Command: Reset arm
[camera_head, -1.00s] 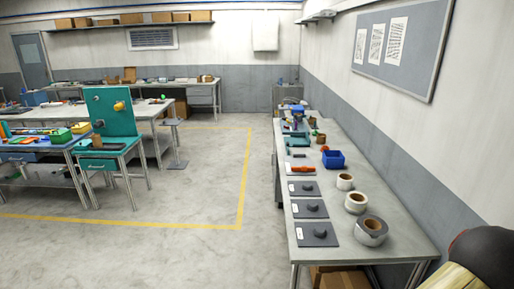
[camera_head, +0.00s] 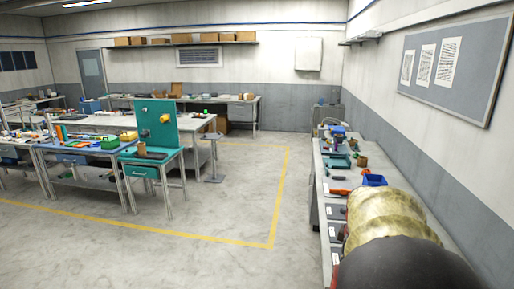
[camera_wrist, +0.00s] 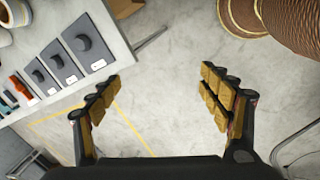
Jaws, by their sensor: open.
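My gripper (camera_wrist: 160,80) is open in the wrist view, its two padded fingers wide apart with nothing between them. It is above the bare floor, beside the end of the grey bench (camera_wrist: 112,38). In the head view, part of my arm rises at the lower right and covers much of the bench's near end. The gripper's fingers do not show there. The tape-like rolls are hidden behind the arm in the head view. Part of a roll (camera_wrist: 5,38) shows at the left edge of the wrist view.
Dark plates with knobs (camera_wrist: 84,43), an orange-handled tool (camera_wrist: 22,88) and a blue bin (camera_head: 374,180) are on the bench. A teal stand (camera_head: 152,158) and worktables are at left. Open floor (camera_head: 215,215) with yellow lines lies between.

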